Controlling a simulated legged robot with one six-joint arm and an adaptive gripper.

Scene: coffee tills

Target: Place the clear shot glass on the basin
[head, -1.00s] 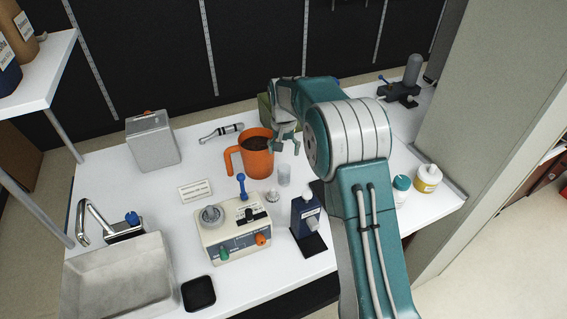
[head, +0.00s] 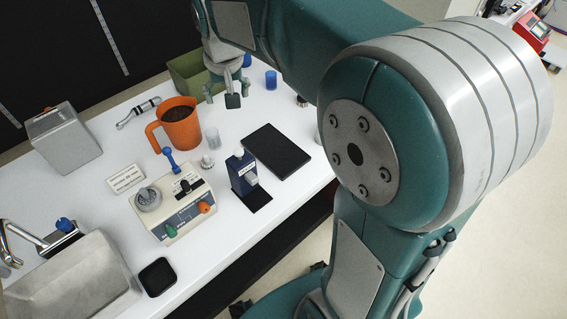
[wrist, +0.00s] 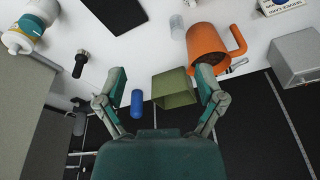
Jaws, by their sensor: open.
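The clear shot glass (head: 213,138) stands upright on the white counter, just right of the orange mug. It also shows near the top of the wrist view (wrist: 177,28). My gripper (head: 221,94) is open and empty, above the counter behind the glass, near the green box. In the wrist view my gripper's spread fingers (wrist: 161,73) frame the green box (wrist: 174,90), with the glass beyond them.
The orange mug (head: 180,124) of dark contents stands close left of the glass. The coffee machine (head: 175,205), blue dispenser (head: 241,172) and black pad (head: 278,150) lie nearby. A faucet (head: 40,240) rises at the basin's back.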

